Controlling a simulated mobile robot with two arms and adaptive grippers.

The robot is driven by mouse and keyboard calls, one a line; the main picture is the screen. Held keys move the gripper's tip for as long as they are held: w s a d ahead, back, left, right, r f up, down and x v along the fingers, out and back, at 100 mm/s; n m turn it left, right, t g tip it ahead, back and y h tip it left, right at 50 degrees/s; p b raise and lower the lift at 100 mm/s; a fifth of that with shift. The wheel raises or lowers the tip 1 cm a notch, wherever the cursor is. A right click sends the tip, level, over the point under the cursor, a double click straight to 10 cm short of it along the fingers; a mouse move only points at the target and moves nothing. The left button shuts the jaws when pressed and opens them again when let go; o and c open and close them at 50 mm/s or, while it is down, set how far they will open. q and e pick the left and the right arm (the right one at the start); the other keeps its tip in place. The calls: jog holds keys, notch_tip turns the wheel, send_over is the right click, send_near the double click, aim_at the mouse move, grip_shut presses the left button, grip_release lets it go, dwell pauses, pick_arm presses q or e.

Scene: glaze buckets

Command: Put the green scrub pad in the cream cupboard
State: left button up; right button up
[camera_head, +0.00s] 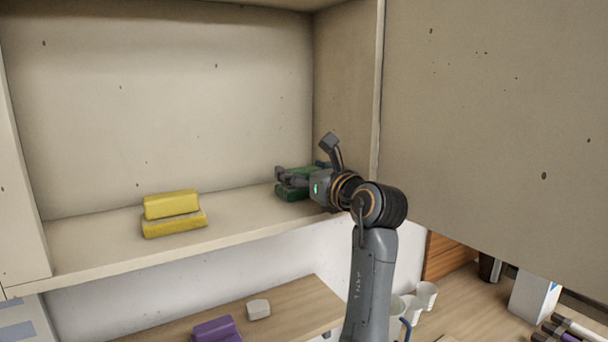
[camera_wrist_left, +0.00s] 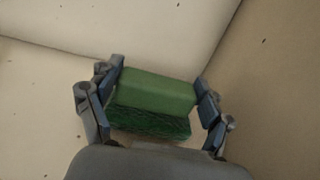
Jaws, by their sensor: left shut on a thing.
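The green scrub pad (camera_wrist_left: 155,92) is between the fingers of my left gripper (camera_wrist_left: 160,105), which is shut on it; a darker green rough layer shows on its near side. In the head view the pad (camera_head: 291,192) is at the right end of the cream cupboard's shelf (camera_head: 100,245), partly hidden by my left gripper (camera_head: 298,182). The pad is inside the cupboard, close to its right side wall. I cannot tell whether it touches the shelf. My right gripper is not in view.
Two stacked yellow sponges (camera_head: 172,213) sit on the shelf at the left. The open cupboard door (camera_head: 490,120) stands to the right. Below are a wooden counter with a purple block (camera_head: 216,329), a white block (camera_head: 258,309) and white cups (camera_head: 427,294). The shelf's middle is clear.

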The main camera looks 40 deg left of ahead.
pick_arm(q)
jog(key=shift+s+d+f, duration=0.1)
jog(key=shift+d+f, duration=0.05)
jog(key=shift+f, duration=0.05)
jog(key=o, duration=0.9)
jog(key=shift+s+d+r, duration=0.15)
jog(key=shift+s+d, duration=0.05)
jog(key=shift+d, duration=0.05)
jog(key=shift+o, duration=1.1)
jog(key=shift+s+d+r, duration=0.15)
jog(key=shift+d, duration=0.05)
jog(key=shift+w+a, duration=0.2)
jog(key=shift+d, duration=0.15)
jog(key=b+v, duration=0.4)
jog(key=v, duration=0.7)
jog(key=shift+s+d+b, duration=0.2)
jog(key=shift+d+b, duration=0.1)
jog(key=shift+d, duration=0.05)
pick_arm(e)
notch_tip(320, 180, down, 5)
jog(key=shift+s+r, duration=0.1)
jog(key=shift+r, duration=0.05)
